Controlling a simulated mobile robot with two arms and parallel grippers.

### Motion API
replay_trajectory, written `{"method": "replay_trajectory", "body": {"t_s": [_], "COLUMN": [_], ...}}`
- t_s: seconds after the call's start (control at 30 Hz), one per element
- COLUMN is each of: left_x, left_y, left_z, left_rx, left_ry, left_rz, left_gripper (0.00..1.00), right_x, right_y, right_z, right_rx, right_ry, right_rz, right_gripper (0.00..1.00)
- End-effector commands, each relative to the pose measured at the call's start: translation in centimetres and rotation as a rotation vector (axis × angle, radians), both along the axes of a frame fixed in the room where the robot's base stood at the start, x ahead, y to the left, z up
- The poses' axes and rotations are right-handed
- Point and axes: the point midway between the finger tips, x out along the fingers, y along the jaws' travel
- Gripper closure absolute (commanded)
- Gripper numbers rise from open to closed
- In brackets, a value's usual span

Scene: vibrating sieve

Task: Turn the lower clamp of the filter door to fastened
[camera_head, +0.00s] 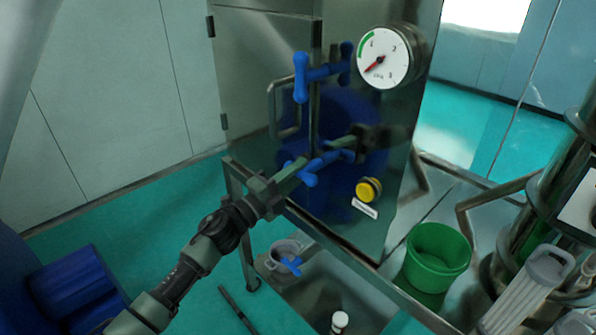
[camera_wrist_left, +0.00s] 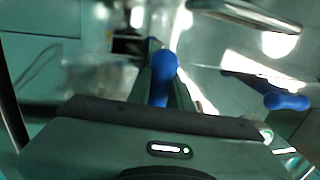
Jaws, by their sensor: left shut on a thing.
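The lower clamp (camera_head: 308,172) of the filter door is a blue handle on the steel cabinet front. My left gripper (camera_head: 290,180) reaches it from the lower left and is shut on it. In the left wrist view the clamp's blue knob (camera_wrist_left: 163,68) stands between the two fingers; the rest of it is partly hidden. The upper clamp (camera_head: 301,78) is a similar blue handle above, standing upright and apart from my gripper. My right gripper is not in view.
A metal door handle (camera_head: 272,108) stands out left of the clamps. A pressure gauge (camera_head: 385,57) and a yellow button (camera_head: 368,190) are to the right. A green bucket (camera_head: 437,255) stands lower right. Open floor (camera_head: 130,210) lies to the left.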

Motion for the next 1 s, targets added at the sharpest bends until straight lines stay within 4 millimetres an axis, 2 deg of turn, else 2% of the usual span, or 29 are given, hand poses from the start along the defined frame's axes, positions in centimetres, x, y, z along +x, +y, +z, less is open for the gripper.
{"method": "replay_trajectory", "body": {"t_s": [0.17,0.2,0.27,0.67,1.0], "left_x": [0.0,0.0,0.0,-0.5,-4.3], "left_y": [0.0,0.0,0.0,0.5,4.3], "left_z": [-0.2,-0.2,-0.2,-0.3,-1.7], "left_rx": [-0.002,-0.002,-0.002,0.001,0.001], "left_ry": [0.006,0.006,0.005,0.001,0.004], "left_rz": [0.0,0.0,0.0,0.0,0.0], "left_gripper": [1.0,0.71,0.58,0.58,0.58], "right_x": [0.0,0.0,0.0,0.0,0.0], "right_y": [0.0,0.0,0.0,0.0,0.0], "right_z": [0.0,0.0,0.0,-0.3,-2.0], "right_rx": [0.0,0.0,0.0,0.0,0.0], "right_ry": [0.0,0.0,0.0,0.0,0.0], "right_rz": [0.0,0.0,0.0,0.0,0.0], "right_gripper": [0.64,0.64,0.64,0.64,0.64]}}
